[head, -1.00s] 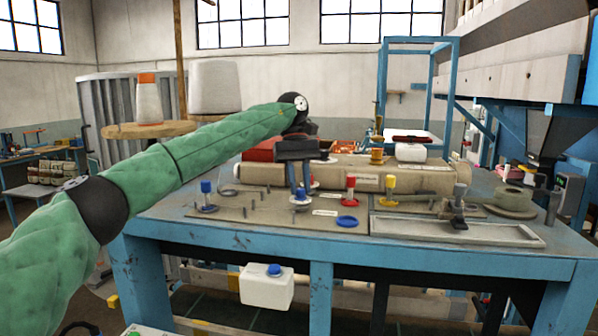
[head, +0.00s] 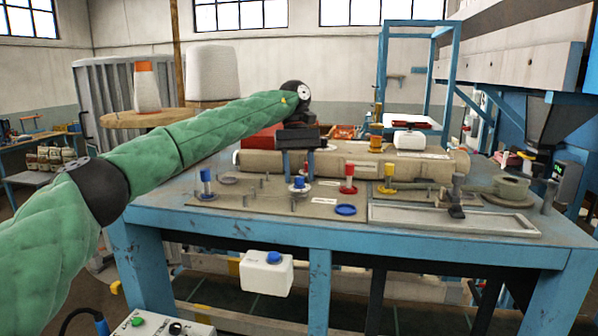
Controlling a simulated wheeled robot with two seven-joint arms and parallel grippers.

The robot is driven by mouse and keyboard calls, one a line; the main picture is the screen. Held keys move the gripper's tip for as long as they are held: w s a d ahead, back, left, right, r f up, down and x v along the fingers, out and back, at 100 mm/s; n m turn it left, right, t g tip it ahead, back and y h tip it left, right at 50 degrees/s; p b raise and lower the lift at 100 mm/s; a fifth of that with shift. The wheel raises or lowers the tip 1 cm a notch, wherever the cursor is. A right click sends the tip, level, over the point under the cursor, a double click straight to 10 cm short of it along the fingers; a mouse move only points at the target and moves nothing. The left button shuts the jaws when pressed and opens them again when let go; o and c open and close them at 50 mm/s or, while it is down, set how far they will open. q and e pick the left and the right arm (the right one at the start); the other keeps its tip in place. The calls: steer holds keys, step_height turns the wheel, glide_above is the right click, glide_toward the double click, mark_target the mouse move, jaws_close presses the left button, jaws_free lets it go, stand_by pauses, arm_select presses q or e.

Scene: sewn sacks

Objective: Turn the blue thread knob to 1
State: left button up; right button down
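A small blue knob on a white round base (head: 299,186) stands on the board at the front of the blue table. My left gripper (head: 298,176) points down right above it, its two fingers apart. The knob shows between and just below the fingertips; I cannot tell whether they touch it. Any marks or number on the base are too small to read. A blue-topped post on a round base (head: 206,182) stands further left. My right gripper is not in view.
A red-topped post (head: 348,180) and a yellow one (head: 389,180) stand to the right. A blue disc (head: 346,210) lies in front. A long tan roll (head: 410,165) lies behind. Thin pegs stand around the knob. A grey tray (head: 455,222) lies at the right.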

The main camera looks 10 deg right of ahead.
arm_select(q)
steer(key=shift+r, duration=0.1)
steer(key=b+v, duration=0.1)
steer(key=v, duration=0.6)
steer(key=shift+w+r, duration=0.2)
steer(key=shift+r, duration=0.1)
steer(key=shift+f, duration=0.1)
stand_by(0.4)
